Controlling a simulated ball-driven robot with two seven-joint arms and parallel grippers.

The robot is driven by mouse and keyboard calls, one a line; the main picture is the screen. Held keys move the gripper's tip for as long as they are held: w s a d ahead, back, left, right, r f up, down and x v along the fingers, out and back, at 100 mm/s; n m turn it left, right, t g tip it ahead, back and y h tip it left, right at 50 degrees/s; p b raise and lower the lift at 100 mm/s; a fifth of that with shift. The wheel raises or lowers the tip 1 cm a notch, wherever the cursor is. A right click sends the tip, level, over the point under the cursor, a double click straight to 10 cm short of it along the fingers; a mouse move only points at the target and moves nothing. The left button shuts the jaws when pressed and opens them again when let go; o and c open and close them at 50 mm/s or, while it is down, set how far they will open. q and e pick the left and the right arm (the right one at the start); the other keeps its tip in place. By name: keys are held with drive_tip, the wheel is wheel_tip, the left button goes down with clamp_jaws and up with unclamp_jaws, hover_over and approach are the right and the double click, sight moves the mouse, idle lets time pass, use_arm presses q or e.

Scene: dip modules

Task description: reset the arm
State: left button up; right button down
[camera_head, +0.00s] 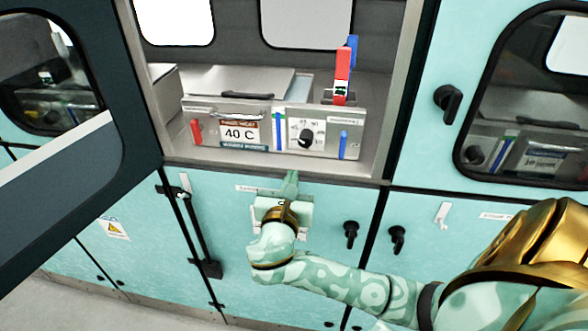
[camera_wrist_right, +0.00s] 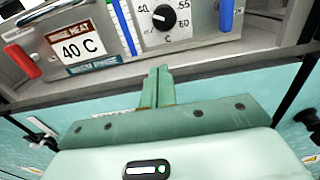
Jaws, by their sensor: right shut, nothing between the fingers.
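My right arm comes in from the lower right of the head view. Its green gripper (camera_head: 291,183) is shut and empty, in front of the teal cabinet front just below the bay's sill. In the right wrist view the two fingers (camera_wrist_right: 158,85) lie together, pointing at the metal dip module. The dip module (camera_head: 265,128) stands in the open bay, with a "40 C" label (camera_head: 239,132), a black dial (camera_head: 305,137), a red handle (camera_head: 196,131) and blue handles. The wrist view shows the label (camera_wrist_right: 82,48) and dial (camera_wrist_right: 163,17) closer. My left gripper is not in view.
An open dark door (camera_head: 95,110) with a window stands at the left of the bay. A red and blue lever (camera_head: 343,72) rises behind the module. A closed door with a black knob (camera_head: 448,103) is at the right. Lower cabinet doors carry black knobs (camera_head: 350,232).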

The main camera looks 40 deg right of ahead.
drive_tip(key=v, duration=0.6)
drive_tip(key=shift+r, duration=0.1)
